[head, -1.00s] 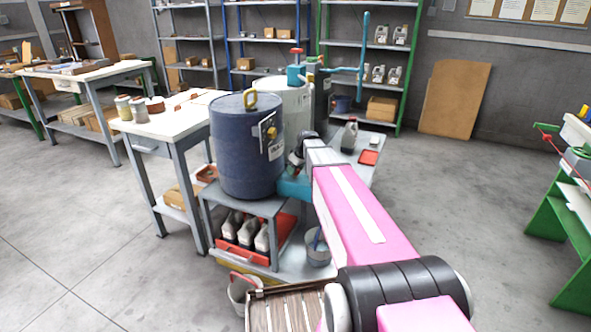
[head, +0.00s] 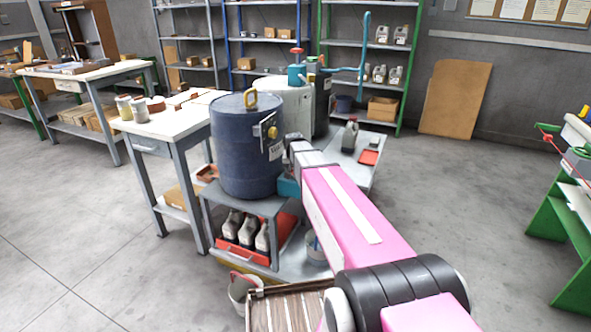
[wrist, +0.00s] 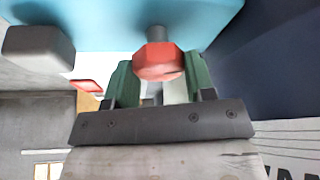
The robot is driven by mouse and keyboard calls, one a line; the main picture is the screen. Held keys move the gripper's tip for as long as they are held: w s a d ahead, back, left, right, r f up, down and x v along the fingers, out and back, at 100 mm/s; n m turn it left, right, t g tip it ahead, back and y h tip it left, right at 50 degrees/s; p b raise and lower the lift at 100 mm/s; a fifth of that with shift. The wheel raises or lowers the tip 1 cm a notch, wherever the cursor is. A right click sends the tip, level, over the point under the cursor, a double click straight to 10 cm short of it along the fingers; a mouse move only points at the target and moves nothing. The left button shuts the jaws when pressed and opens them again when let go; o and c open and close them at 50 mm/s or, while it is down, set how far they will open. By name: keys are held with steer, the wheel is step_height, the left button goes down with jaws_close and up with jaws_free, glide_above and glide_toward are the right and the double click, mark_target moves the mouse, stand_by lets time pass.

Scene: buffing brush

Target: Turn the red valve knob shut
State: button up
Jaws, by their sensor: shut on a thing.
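The red valve knob (wrist: 158,62) is a small faceted knob on a short grey stem, in the upper middle of the wrist view. The stem joins a light blue body (wrist: 200,20). My gripper (wrist: 160,78) has its two green fingers on either side of the knob, closed on it. In the head view my pink arm reaches to the lower right side of a dark blue drum (head: 240,150), by a teal part (head: 288,187). The knob and my fingertips are hidden there behind my arm.
The drum stands on a grey stand (head: 245,208) above several bottles in a red tray. A grey block (wrist: 38,48) lies left of the knob in the wrist view. Open floor (head: 460,220) lies right.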

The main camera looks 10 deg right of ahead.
steer(key=shift+m+h, duration=0.6)
steer(key=shift+m, duration=1.1)
steer(key=shift+m+g, duration=0.3)
steer(key=shift+g, duration=0.1)
steer(key=o, duration=0.9)
